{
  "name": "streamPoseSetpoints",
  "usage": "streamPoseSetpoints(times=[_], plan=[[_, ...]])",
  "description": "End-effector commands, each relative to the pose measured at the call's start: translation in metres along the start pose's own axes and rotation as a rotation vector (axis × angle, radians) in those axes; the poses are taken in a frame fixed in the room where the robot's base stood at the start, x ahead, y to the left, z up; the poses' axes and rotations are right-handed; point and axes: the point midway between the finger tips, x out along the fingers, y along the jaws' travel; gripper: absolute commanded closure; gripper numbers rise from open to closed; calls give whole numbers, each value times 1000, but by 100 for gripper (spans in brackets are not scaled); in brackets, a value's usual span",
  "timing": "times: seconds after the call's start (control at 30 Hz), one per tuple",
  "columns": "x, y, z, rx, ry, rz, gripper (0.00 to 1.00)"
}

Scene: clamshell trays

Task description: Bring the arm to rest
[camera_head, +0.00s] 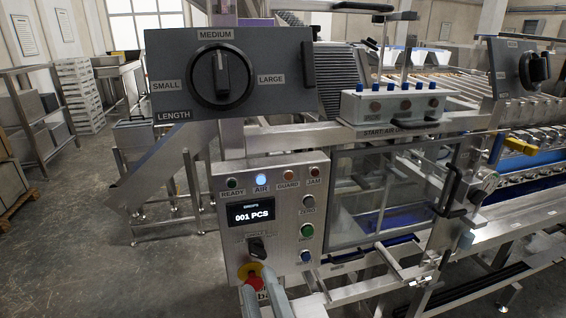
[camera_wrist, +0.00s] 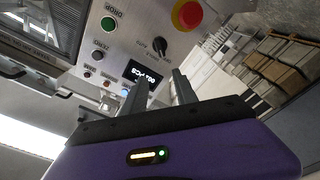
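My gripper shows at the bottom of the head view (camera_head: 259,280), with two grey fingers in front of the lower part of a control panel (camera_head: 285,205). In the wrist view my gripper (camera_wrist: 160,82) has its fingers apart, with nothing between them. The fingers point toward the panel, which looks upside down there. A black selector knob (camera_head: 257,247) and a red emergency stop button (camera_head: 254,284) on a yellow ring are close to the fingertips in the head view; the fingers partly cover the button. Contact cannot be told. The display (camera_head: 251,212) reads 001 PCS.
A grey LENGTH dial box (camera_head: 280,100) hangs above the panel. A button box (camera_head: 385,105) and a clear guard door (camera_head: 375,195) stand to the right, with conveyors beyond. Shelves (camera_head: 35,120) and stacked crates (camera_head: 80,95) are at left. Floor (camera_head: 80,250) at left is open.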

Motion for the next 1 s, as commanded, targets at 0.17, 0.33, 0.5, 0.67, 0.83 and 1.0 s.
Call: streamPoseSetpoints(times=[0.17,0.33,0.5,0.67,0.83,1.0], plan=[[-31,3,-3,190,98,5,65],[-72,3,26,332,101,3,65],[-126,6,63,480,64,15,65],[-180,11,95,599,0,44,65],[-239,17,123,703,-90,88,65],[-299,20,145,775,-209,135,65]])
